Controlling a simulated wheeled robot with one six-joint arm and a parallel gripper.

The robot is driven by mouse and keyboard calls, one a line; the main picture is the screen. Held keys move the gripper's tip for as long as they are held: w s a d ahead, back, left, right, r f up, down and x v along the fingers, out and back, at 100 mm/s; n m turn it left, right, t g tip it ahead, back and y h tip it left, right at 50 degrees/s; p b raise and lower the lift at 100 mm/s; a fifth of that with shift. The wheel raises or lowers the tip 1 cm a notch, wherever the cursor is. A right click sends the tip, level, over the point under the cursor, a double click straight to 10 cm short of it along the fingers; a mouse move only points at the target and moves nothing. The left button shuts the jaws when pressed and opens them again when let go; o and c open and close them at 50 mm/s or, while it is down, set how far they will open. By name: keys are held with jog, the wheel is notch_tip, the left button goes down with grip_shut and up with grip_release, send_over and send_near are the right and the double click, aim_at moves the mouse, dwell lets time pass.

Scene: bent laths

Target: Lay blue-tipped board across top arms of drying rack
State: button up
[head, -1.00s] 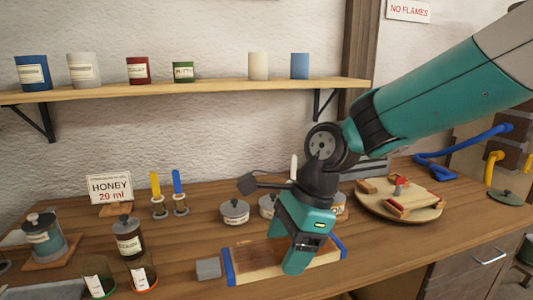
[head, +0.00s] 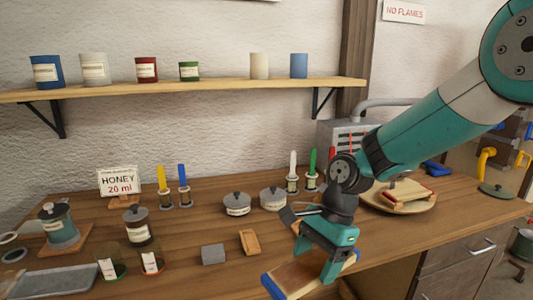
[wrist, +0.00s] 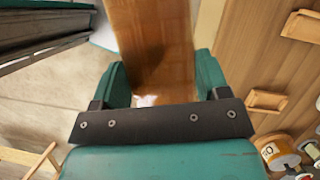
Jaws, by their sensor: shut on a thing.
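The blue-tipped board (head: 292,277) is a flat brown board with a blue end at its lower left and a bit of blue at its upper right end. My gripper (head: 332,268) is shut on it near its right part, at the table's front edge. In the wrist view the board (wrist: 152,35) runs up between the two teal fingers of my gripper (wrist: 160,80). The lower part of the board in the head view is cut off by the frame. I cannot make out the drying rack with certainty in either view.
The wooden table (head: 190,265) holds lidded pots, candles and a honey sign (head: 119,184). A grey block (head: 213,254) and a small wooden tray (head: 250,242) lie near the board. A wall shelf (head: 200,87) carries several cups.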

jog(key=s+d+f+n+g+h, duration=0.1)
jog(key=d+f+n+h, duration=0.3)
jog(key=d+f+n, duration=0.7)
jog(key=d+f+g, duration=0.1)
jog(key=d+f, duration=0.7)
jog(key=d, duration=0.1)
jog(key=shift+s+d, duration=0.2)
jog(key=shift+s, duration=0.2)
jog(key=shift+d, duration=0.1)
